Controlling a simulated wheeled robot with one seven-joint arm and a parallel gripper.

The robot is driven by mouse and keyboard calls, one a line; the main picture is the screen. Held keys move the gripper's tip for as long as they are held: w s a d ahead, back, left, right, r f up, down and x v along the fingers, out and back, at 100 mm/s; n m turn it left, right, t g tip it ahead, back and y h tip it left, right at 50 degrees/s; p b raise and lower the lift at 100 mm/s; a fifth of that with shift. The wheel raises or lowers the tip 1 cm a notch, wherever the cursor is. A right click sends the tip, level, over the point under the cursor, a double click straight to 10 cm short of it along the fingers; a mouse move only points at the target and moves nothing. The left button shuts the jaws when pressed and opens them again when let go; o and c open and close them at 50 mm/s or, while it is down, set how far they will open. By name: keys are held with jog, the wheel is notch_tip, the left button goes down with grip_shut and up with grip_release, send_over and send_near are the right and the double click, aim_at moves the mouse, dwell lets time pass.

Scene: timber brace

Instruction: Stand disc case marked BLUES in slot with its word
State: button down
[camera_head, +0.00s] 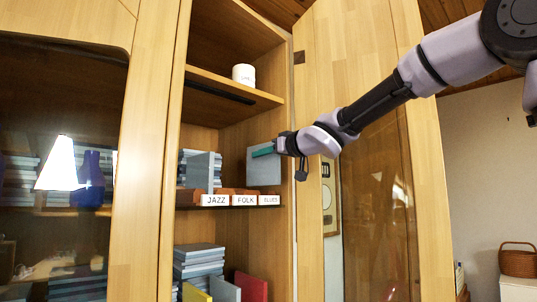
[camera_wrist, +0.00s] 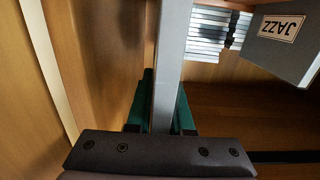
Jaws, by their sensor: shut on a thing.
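A light grey disc case (camera_head: 264,172) is upright in my gripper (camera_head: 262,152), above the BLUES label (camera_head: 269,200) at the right end of the shelf. The teal fingers are shut on the case's edge. The wrist view shows the case (camera_wrist: 173,50) between the green fingers of my gripper (camera_wrist: 163,105). Its word does not show in either view. In the head view its lower edge is close to the brown slot blocks (camera_head: 228,191); I cannot tell whether it is inside the slot. The JAZZ label (camera_head: 216,200) and FOLK label (camera_head: 246,200) are to the left.
A JAZZ-marked case (camera_wrist: 285,42) stands apart from the held one in the wrist view. Stacked grey cases (camera_head: 187,172) are at the shelf's left. The cabinet side wall (camera_head: 285,115) is close on the right. A white mug (camera_head: 243,74) stands on the shelf above.

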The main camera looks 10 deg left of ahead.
aim_at(248, 170)
jog(key=shift+x, duration=2.75)
jog(key=shift+w+a, duration=0.15)
jog(key=shift+f, duration=1.85)
jog(key=c, duration=0.7)
grip_release()
jog(key=v, duration=1.1)
jog(key=shift+f, duration=0.1)
